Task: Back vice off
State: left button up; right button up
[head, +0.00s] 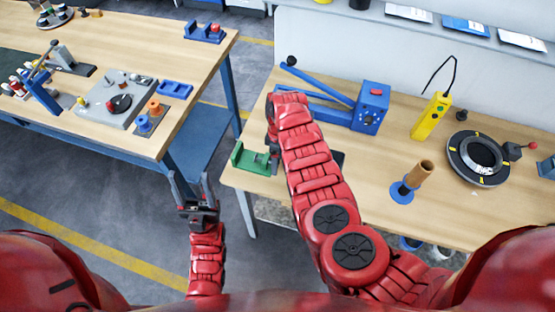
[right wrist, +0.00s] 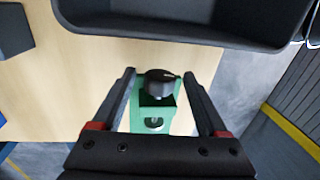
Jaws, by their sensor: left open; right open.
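A green vice (head: 250,159) sits at the left front edge of the right-hand table. In the right wrist view the green vice (right wrist: 155,121) has a black knob (right wrist: 160,83) with a small pointer. My right gripper (right wrist: 157,75) is open, with one finger on each side of the knob and visible gaps to both. In the head view my right gripper (head: 273,152) is beside the vice and partly hidden by my arm. My left gripper (head: 190,180) is open and empty over the floor between the tables.
A blue lever device (head: 371,108), a yellow tool (head: 431,116), a brown tube on a blue base (head: 412,180) and a black ring (head: 453,153) stand on the right table. A dark tray (right wrist: 190,33) is near the vice. The left table (head: 190,70) holds several fixtures.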

jog(key=shift+c, duration=0.3)
grip_shut()
jog(key=shift+s+t+h+p, duration=0.2)
jog(key=shift+t+h+p, duration=0.1)
jog(key=shift+t, duration=0.6)
jog(key=shift+s+a+f+t+b, duration=0.15)
jog(key=shift+t+b, duration=0.25)
jog(key=shift+t, duration=0.3)
jog(key=shift+f+h+b, duration=0.15)
jog(key=shift+h+b, duration=0.15)
jog(key=shift+b, duration=0.05)
jog(key=t+h+b, duration=0.1)
jog(key=t+b, duration=0.2)
jog(key=b, duration=0.4)
jog(key=t+h+b, duration=0.1)
jog(key=t+b, duration=0.2)
jog(key=b, duration=0.4)
jog(key=s+f+t+h+b, duration=0.1)
jog(key=t+b, duration=0.3)
jog(key=b, duration=0.2)
jog(key=shift+s+a+b, duration=0.1)
jog(key=shift+a+b, duration=0.05)
jog(key=shift+b, duration=0.25)
jog(key=shift+r+t+b, duration=0.25)
jog(key=shift+t+b, duration=0.25)
jog(key=shift+b, duration=0.35)
